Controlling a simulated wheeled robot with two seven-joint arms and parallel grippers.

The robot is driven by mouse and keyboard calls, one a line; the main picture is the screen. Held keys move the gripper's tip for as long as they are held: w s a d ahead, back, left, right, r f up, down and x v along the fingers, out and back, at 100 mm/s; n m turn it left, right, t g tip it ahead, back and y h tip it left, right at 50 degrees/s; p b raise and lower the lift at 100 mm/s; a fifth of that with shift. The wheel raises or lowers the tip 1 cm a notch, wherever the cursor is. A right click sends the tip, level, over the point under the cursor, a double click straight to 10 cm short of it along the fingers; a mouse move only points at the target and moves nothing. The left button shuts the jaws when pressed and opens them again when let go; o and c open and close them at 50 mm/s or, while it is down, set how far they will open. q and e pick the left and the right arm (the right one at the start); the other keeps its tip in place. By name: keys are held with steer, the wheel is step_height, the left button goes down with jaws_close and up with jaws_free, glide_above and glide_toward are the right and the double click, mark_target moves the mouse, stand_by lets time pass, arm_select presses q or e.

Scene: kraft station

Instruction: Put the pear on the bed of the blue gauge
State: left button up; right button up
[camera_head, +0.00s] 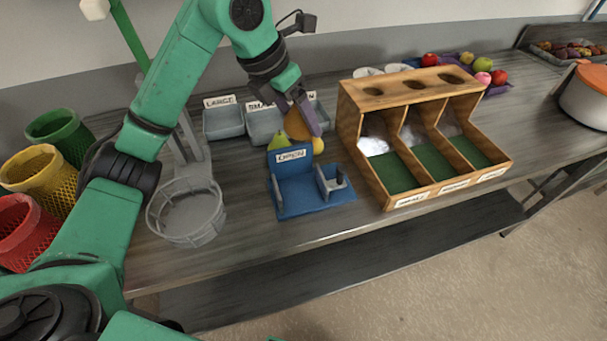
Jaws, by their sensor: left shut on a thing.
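The blue gauge (291,207) stands on the table at the middle, with a labelled upright back plate, a flat bed and a small block at its right. My left gripper (303,118) is above and behind the back plate, shut on an orange-brown rounded fruit (296,126). The finger partly hides this fruit, so I cannot tell surely whether it is the pear. A yellow-green, pear-like fruit (278,141) shows just behind the gauge, its lower part hidden. A yellow fruit (318,146) shows beside it. The gauge's bed looks empty. My right gripper is not in view.
A wooden sorter (352,126) with green-floored compartments stands right of the gauge. Grey labelled bins (222,123) are behind. A grey round basket (187,218) is left, beside green, yellow and red mesh baskets (30,225). More fruit (483,65) and an orange-lidded pot (585,98) are right.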

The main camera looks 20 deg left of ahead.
arm_select(q)
steer(key=f, duration=0.4)
steer(key=s+f+p, duration=0.1)
steer(key=f, duration=0.3)
steer(key=s+f+p, duration=0.1)
steer(key=f, duration=0.3)
steer(key=shift+s+f, duration=0.1)
steer(key=shift+f, duration=0.05)
steer(key=f, duration=0.2)
steer(key=shift+w+f+p, duration=0.2)
steer(key=shift+f+p, duration=0.1)
steer(key=shift+f, duration=0.05)
step_height(320, 180, down, 2)
steer(key=shift+s+f+p, duration=0.15)
steer(key=shift+f+p, duration=0.1)
steer(key=shift+p, duration=0.05)
steer(key=shift+f, duration=0.2)
steer(key=o, duration=1.4)
steer(key=shift+r, duration=0.2)
steer(key=b+v, duration=0.2)
steer(key=v, duration=0.9)
steer(key=shift+s+a+r+b, duration=0.1)
steer(key=shift+s+r+b, duration=0.05)
steer(key=shift+r+b, duration=0.2)
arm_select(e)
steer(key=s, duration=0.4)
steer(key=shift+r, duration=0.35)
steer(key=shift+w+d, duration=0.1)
